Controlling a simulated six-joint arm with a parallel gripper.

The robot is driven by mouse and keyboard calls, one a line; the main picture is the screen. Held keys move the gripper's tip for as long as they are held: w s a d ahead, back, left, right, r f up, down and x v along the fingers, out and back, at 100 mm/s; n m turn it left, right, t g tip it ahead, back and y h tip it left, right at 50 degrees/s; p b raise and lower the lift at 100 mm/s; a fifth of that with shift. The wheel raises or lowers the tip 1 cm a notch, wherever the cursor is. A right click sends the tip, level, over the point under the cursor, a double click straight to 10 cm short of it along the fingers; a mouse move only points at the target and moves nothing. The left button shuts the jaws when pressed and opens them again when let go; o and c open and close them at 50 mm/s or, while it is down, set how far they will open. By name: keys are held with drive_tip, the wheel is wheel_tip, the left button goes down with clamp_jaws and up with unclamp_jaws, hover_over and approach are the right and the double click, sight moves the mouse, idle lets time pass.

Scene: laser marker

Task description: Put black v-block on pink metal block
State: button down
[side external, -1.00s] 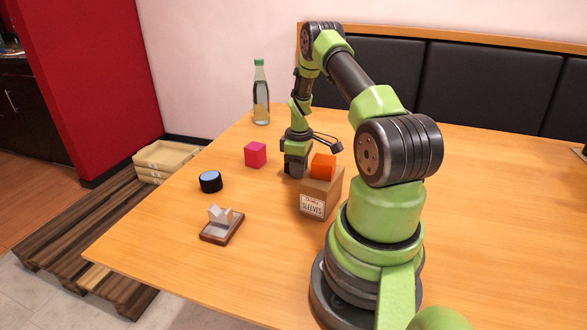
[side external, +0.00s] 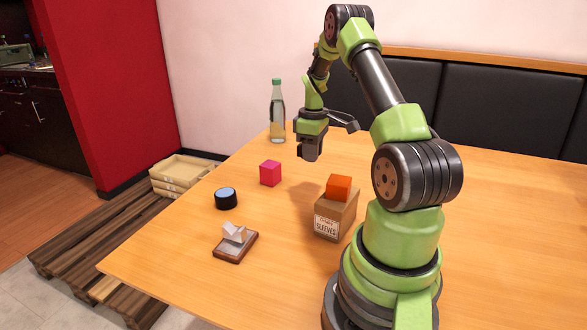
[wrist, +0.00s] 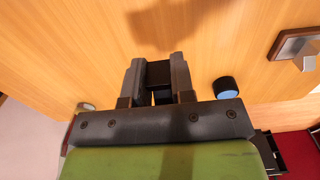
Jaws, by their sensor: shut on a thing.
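My gripper (side external: 311,152) is raised above the table, behind the cardboard box and to the right of the pink metal block. It is shut on the black v-block (wrist: 159,74), which shows between the two fingers in the wrist view. In the side view the v-block is hard to tell from the dark fingers. The pink metal block (side external: 270,173) stands on the table to the left of my gripper, with nothing on top of it. I cannot clearly make out the pink block in the wrist view.
An orange block (side external: 339,187) sits on a cardboard box (side external: 333,217) at the right. A black cylinder with a blue top (side external: 226,198) and a brown-framed tray (side external: 236,248) with a pale piece stand front left. A bottle (side external: 277,112) stands behind the pink block.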

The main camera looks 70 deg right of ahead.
drive_tip(key=w+d+r+m, duration=0.2)
drive_tip(key=w+r+m, duration=0.15)
drive_tip(key=w, duration=0.25)
drive_tip(key=m, duration=0.5)
approach(272, 166)
wheel_tip(272, 166, down, 7)
drive_tip(key=shift+r, duration=0.1)
drive_tip(key=c, duration=1)
unclamp_jaws()
drive_tip(key=shift+f, duration=0.2)
drive_tip(key=shift+o, duration=0.2)
drive_tip(key=shift+r, duration=0.15)
